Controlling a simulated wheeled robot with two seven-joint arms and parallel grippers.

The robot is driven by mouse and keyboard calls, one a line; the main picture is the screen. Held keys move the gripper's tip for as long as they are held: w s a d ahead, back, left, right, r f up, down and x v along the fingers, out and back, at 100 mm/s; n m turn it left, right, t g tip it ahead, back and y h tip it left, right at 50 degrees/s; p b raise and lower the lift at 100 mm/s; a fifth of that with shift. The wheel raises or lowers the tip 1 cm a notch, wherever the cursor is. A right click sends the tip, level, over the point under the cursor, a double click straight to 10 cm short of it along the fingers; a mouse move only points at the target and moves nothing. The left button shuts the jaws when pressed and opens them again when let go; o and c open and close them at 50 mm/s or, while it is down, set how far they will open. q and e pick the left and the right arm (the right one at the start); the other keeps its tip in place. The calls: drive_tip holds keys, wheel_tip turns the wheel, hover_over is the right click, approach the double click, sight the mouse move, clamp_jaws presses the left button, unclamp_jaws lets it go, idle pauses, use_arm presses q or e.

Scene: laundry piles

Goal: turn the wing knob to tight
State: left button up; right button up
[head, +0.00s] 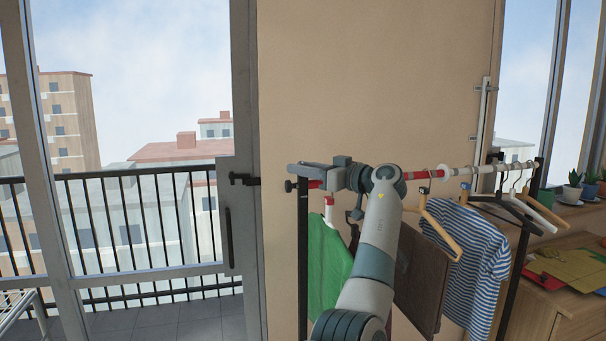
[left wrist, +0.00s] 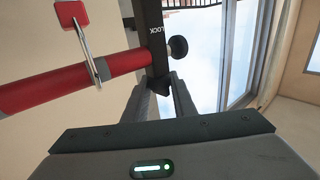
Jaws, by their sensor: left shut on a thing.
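The clothes rack's black end post (left wrist: 157,40) carries a white LOCK label in the left wrist view. The dark wing knob (left wrist: 159,86) sits just below the label, between my fingertips, and mostly hidden by them. My left gripper (left wrist: 160,92) is shut on it. In the head view my left gripper (head: 298,168) reaches left across the top of the rack's left post (head: 303,230); the wing knob cannot be made out there. My right gripper is not in view.
A red and white rail (head: 445,172) runs right from the post, hung with a green garment (head: 326,265), a brown one (head: 420,285) and a striped shirt (head: 472,250). A round black end knob (left wrist: 179,47) sticks out beside the post. A balcony door (head: 243,150) stands left.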

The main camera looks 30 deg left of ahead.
use_arm(q)
drive_tip(key=shift+n+g, duration=0.4)
drive_tip(key=shift+g, duration=0.2)
drive_tip(key=shift+n+g, duration=0.6)
drive_tip(key=shift+g, duration=0.4)
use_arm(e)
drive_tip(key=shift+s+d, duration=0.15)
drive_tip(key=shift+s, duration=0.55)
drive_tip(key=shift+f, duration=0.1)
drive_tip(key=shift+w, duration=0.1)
use_arm(q)
drive_tip(key=o, duration=1)
drive_tip(key=shift+o, duration=0.2)
drive_tip(key=shift+f, duration=0.1)
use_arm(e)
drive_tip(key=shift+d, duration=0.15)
